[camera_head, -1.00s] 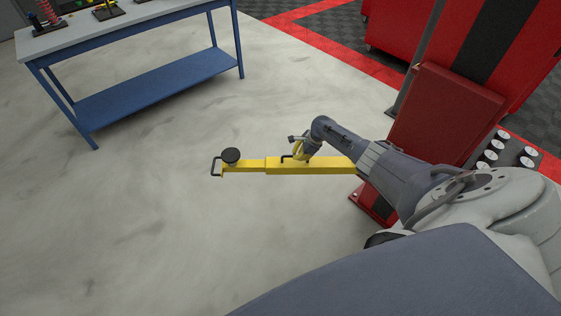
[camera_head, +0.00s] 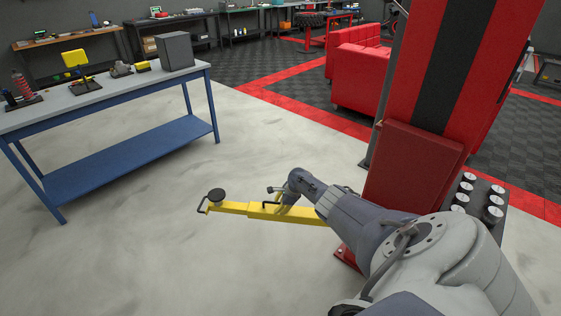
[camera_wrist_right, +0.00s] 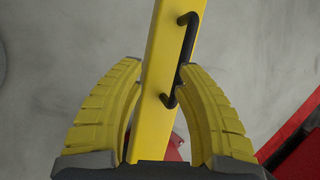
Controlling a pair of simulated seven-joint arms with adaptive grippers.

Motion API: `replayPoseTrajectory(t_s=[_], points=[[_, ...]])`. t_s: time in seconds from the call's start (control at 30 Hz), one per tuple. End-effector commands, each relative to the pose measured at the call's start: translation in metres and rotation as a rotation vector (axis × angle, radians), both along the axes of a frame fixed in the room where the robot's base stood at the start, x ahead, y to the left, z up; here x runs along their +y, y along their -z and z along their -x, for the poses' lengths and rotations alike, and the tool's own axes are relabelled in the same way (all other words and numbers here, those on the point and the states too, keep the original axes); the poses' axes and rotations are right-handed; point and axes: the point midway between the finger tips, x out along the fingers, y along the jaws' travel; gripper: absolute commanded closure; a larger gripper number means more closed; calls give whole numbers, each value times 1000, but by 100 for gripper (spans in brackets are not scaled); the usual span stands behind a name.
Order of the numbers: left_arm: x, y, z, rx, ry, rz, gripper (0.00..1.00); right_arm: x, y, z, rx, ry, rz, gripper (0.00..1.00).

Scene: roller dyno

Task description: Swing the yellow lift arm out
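The yellow lift arm (camera_head: 285,213) reaches out to the left from the foot of the red post. It has a round black pad (camera_head: 216,195) and a black loop near its free end. My right gripper (camera_head: 283,196) is at the lift arm's middle, by a black handle. In the right wrist view, the lift arm (camera_wrist_right: 168,50) runs between my two spread yellow fingers (camera_wrist_right: 157,66). The black handle (camera_wrist_right: 187,40) on it bends down beside the right finger. The fingers stand apart and do not visibly clamp anything. My left gripper is out of view.
The red post (camera_head: 405,180) with a black stripe stands right of the lift arm. A blue workbench (camera_head: 130,161) stands at the left with a grey box (camera_head: 175,50) on it. Several silver-topped pucks (camera_head: 468,177) sit beside the post. Pale floor (camera_head: 150,260) between bench and lift arm is clear.

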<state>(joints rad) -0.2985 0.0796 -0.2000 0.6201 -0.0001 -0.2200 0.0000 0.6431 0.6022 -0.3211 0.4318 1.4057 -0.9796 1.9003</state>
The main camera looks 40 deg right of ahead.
Motion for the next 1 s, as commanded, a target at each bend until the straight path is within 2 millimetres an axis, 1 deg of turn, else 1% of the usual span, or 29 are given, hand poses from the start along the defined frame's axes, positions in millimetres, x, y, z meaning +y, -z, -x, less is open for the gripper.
replayPoseTrajectory(t_s=[0.17, 1.0], points=[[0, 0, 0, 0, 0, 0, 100, -2, -5, 3, -1, -1, 1, 66], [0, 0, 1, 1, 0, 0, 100, -5, -51, 23, -2, -1, 0, 66]])
